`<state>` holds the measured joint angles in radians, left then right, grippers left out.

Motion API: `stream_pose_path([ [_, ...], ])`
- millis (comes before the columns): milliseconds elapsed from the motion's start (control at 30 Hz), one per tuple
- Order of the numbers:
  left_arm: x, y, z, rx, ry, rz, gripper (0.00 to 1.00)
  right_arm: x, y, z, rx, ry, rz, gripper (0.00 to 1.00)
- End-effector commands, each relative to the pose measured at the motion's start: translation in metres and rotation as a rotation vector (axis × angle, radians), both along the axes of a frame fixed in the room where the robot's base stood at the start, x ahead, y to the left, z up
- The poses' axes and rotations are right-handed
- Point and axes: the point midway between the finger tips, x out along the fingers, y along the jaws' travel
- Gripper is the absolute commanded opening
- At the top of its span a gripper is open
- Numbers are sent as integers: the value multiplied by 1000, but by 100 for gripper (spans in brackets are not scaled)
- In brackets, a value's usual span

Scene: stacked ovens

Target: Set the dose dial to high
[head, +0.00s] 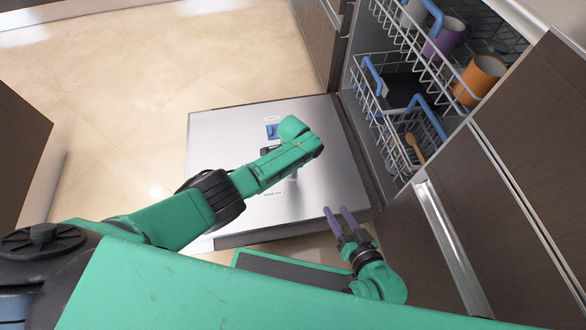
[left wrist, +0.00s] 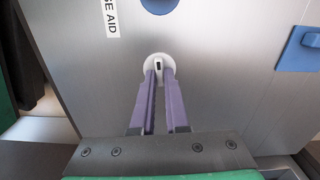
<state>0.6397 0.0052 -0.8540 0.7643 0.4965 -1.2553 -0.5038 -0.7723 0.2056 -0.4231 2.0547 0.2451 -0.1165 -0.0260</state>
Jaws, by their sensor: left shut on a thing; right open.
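The dose dial (left wrist: 158,58) is a small round white knob with a dark mark, set in the metal inner face of the open dishwasher door (head: 225,150). In the left wrist view the purple fingertips of my left gripper (left wrist: 159,76) are closed on the dial from both sides. In the head view my left forearm and wrist hide the dial, and only a bit of purple finger (head: 293,176) shows below them. My right gripper (head: 341,214) is open and empty over the door's near right corner. The dial's setting marks cannot be read.
A label ending in "SE AID" (left wrist: 111,17) and a blue round cap (left wrist: 159,5) lie beside the dial. A blue latch (left wrist: 299,50) is at right. Dish racks (head: 400,110) with an orange mug (head: 481,79) and purple mug (head: 444,38) stand at right. Floor is clear at left.

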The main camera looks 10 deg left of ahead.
Motion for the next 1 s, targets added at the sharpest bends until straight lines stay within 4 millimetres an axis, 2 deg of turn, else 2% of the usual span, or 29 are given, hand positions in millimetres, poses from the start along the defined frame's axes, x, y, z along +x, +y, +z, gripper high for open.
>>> stream_pose_path([
  [133, 0, 2, 0, 4, 3, 131, 0, 2, -1, 7, -3, -1, 2, 50],
  [500, 0, 3, 0, 6, 3, 371, 0, 0, -2, 8, -12, 7, 9, 50],
  [1000, 0, 3, -1, 6, 3, 448, 0, -1, -2, 8, -14, 9, 11, 50],
])
